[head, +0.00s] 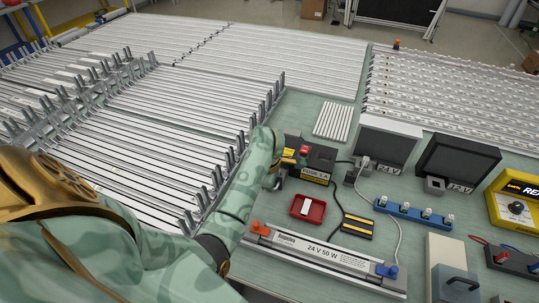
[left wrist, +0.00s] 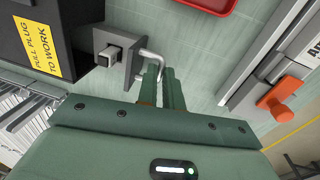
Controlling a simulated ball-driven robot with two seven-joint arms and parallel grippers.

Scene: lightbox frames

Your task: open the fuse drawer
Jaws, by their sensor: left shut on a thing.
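The fuse drawer (left wrist: 132,62) shows in the left wrist view as a grey block with a bent metal handle (left wrist: 150,55), beside a black box (left wrist: 40,38) with a yellow "PULL PLUG TO WORK" label. My left gripper (left wrist: 163,75) is shut on the handle, its two green fingers close together around the bar. In the head view my left gripper (head: 283,168) is at the left side of the black box (head: 320,158), and my arm and gripper hide the drawer there. I cannot tell how far out the drawer is. My right gripper is not in view.
A red tray (head: 308,208) and a black-and-yellow block (head: 357,226) lie in front of the box. A long "24 V 50 W" unit (head: 325,258) lies nearer. Metal racks (head: 190,105) fill the left. Screens (head: 388,140), a blue strip (head: 412,212) and cables are to the right.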

